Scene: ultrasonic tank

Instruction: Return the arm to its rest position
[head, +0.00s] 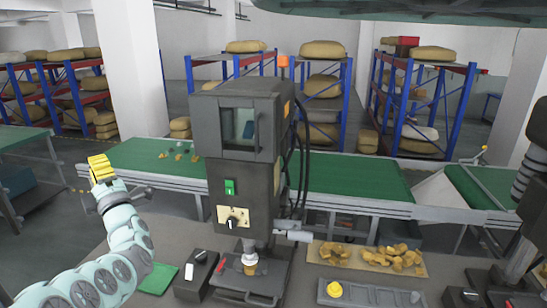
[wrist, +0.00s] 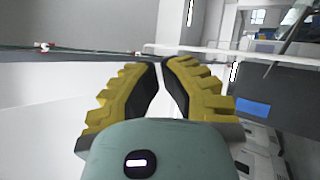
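My gripper (head: 101,166) is at the end of my pale teal arm, at the left of the head view, raised in front of the green conveyor and apart from the machine. In the wrist view its yellow ridged fingers (wrist: 160,64) come together at the tips with only a thin gap. Nothing shows between them. My arm (head: 120,258) curves up from the bottom left corner of the head view. No object is seen in contact with the gripper.
A grey machine (head: 238,150) with a green switch and a knob stands on the workbench (head: 330,285). A tray of brown pieces (head: 345,255), a grey tray (head: 370,294) and a green mat (head: 158,278) lie around it. The green conveyor (head: 350,176) runs behind.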

